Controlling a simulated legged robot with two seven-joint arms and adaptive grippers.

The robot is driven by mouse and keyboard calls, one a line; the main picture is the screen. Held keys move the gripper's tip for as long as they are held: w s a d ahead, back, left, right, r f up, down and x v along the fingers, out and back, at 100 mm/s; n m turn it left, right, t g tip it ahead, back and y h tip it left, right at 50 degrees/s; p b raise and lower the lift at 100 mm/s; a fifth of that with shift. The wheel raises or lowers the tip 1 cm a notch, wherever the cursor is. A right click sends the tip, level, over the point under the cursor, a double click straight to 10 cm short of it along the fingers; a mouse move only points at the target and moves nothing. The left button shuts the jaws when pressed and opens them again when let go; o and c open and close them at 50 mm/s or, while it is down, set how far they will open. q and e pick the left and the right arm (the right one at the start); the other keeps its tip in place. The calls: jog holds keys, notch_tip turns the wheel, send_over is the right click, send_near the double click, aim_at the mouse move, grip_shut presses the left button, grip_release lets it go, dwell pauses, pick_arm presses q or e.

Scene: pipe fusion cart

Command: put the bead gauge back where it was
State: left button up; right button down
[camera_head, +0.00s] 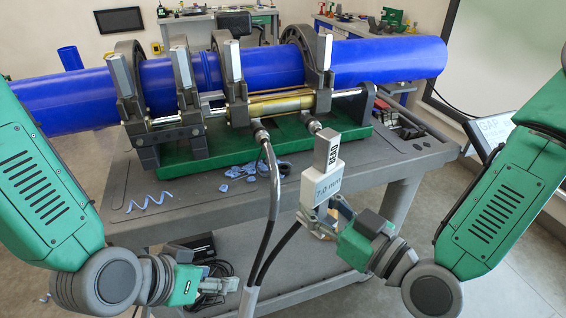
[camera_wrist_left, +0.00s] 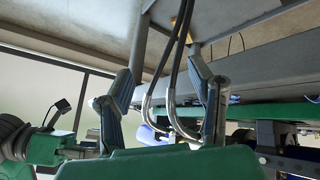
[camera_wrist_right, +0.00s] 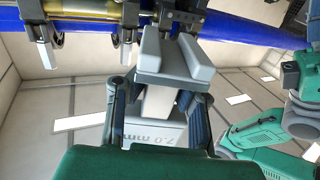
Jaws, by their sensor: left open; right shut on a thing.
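The bead gauge (camera_head: 321,184) is a white block lettered "7.0 mm", with a grey forked head marked "BEAD". My right gripper (camera_head: 326,214) is shut on its lower part and holds it upright in front of the cart's front edge. In the right wrist view, the gauge (camera_wrist_right: 176,62) shows its forked head beyond the fingers, with the blue pipe behind. My left gripper (camera_head: 222,287) is open and empty, low in front of the cart, left of the hoses. Its spread fingers also show in the left wrist view (camera_wrist_left: 166,105). I cannot make out the gauge's former place.
A blue pipe (camera_head: 390,60) lies clamped in the fusion machine on its green base (camera_head: 228,146) on the grey cart (camera_head: 130,178). Dark hoses (camera_head: 272,205) hang between my grippers. Blue shavings (camera_head: 150,201) lie on the cart top. A labelled panel (camera_head: 494,130) stands at the right.

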pick_arm(q)
jog(key=w+d+r+m+t+h, duration=0.1)
jog(key=d+r+m+h, duration=0.1)
jog(key=d+r, duration=0.35)
jog(key=w+d+r+m+t+h, duration=0.1)
jog(key=w+d+r, duration=0.1)
jog(key=r, duration=0.6)
jog(key=m+h, duration=0.2)
jog(key=m, duration=0.1)
send_near(339, 159)
jog(key=shift+t, duration=0.3)
jog(key=x, duration=1)
jog(key=shift+s+f, duration=0.2)
jog(key=shift+f, duration=0.2)
grip_shut()
jog(key=shift+h, duration=0.3)
pick_arm(e)
jog(key=c, duration=1.4)
grip_release()
